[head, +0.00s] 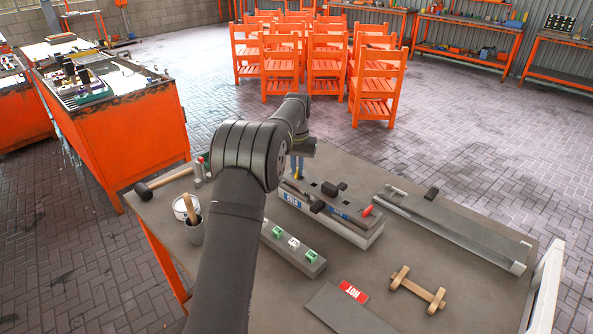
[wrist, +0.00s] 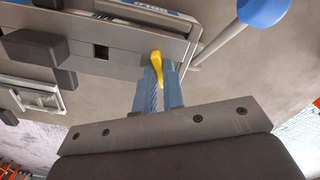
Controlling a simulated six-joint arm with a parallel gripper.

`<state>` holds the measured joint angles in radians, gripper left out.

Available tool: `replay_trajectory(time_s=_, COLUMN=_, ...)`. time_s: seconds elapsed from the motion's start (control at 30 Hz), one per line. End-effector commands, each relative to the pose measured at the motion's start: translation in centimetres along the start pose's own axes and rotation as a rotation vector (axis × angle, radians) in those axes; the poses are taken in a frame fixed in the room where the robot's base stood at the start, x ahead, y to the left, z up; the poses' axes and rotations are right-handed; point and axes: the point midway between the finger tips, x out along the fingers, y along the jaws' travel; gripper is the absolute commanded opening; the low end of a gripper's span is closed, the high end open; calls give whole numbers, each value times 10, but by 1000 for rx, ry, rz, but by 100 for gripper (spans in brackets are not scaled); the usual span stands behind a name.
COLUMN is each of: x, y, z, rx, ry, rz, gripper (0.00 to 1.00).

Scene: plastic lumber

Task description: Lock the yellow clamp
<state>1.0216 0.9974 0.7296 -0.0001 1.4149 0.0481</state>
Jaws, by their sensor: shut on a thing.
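The yellow clamp (wrist: 157,66) shows in the wrist view as a small yellow handle beside the grey fixture (wrist: 120,58). My gripper (wrist: 158,85) has its blue fingers closed around the handle, whose tip sticks out past them. In the head view my gripper (head: 296,166) is at the far left end of the fixture (head: 345,232), pointing down. Only a bit of yellow shows there, and the rest of the clamp is hidden by the fingers and arm. I cannot tell whether the clamp is locked.
Dark blocks (head: 330,188) and a red-tipped part (head: 367,210) sit on the fixture. A blue ball knob (wrist: 262,10) on a rod is near my fingers.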

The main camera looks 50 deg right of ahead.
Motion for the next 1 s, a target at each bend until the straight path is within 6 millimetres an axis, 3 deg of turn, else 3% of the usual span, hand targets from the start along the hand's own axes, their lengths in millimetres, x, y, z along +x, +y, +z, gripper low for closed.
replay_trajectory(time_s=0.2, x=-1, y=0, z=0, rx=171, ry=2, rz=0, gripper=0)
replay_trajectory(time_s=0.57, x=-1, y=0, z=0, rx=208, ry=2, rz=0, gripper=0)
replay_trajectory(time_s=0.83, x=-1, y=0, z=0, rx=458, ry=2, rz=0, gripper=0)
replay_trajectory(time_s=1.0, x=-1, y=0, z=0, rx=528, ry=2, rz=0, gripper=0)
